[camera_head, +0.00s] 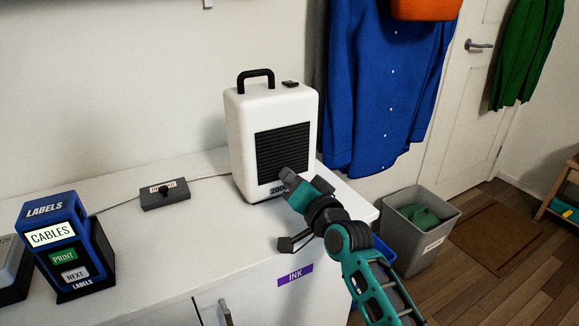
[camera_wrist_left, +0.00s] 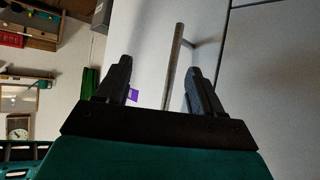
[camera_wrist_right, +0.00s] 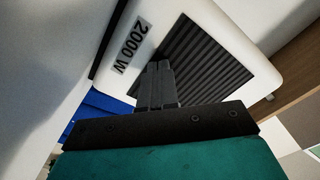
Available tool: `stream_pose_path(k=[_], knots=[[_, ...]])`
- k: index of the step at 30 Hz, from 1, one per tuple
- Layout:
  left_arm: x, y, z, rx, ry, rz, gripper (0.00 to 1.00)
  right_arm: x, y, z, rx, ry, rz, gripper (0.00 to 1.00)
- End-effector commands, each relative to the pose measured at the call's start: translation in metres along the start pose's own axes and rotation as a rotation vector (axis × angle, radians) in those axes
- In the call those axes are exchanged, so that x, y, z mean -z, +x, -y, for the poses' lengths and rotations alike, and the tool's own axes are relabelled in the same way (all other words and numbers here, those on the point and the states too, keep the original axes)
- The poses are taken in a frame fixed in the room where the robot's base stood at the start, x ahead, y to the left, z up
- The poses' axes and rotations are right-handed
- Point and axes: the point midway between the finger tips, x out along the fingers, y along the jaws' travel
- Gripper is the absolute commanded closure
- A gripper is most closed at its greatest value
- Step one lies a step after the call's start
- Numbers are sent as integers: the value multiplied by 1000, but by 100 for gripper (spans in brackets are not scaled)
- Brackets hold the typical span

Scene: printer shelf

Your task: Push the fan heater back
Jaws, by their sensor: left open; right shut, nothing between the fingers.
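The fan heater (camera_head: 262,112) is a white upright box with a black top handle and a black slatted grille. It stands on the white cabinet top near its right end, with the wall behind it. My right gripper (camera_head: 286,174) is shut with nothing in it, its tips at the lower part of the heater's front. In the right wrist view the heater (camera_wrist_right: 220,30) fills the upper part, and the shut fingers (camera_wrist_right: 156,70) overlap the grille beside the "2000 W" label. Whether they touch cannot be told. My left gripper (camera_wrist_left: 160,75) is open in the left wrist view, near a cabinet handle bar.
A grey switch box (camera_head: 165,195) with a cord running toward the heater lies on the cabinet top (camera_head: 185,235). A blue label printer (camera_head: 62,245) stands at the left. A blue shirt (camera_head: 378,90) hangs right of the heater. A grey bin (camera_head: 400,235) stands on the floor.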

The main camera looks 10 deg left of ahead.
Motion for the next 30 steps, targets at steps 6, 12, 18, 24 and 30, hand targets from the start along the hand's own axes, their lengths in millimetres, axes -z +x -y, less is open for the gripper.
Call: stream_pose_path(k=[6,12,18,24,30], knots=[[-2,2,-1,0,-5,-1,33,0,5,0,0,0,0,100],[-4,3,-2,0,-12,-2,33,0,9,0,0,0,0,100],[-6,5,-2,0,-12,-2,33,-1,13,0,0,0,1,100],[-8,6,-2,0,-11,-2,33,0,17,0,0,0,1,100],[-10,7,-1,0,-6,-1,33,-1,21,0,0,0,2,100]])
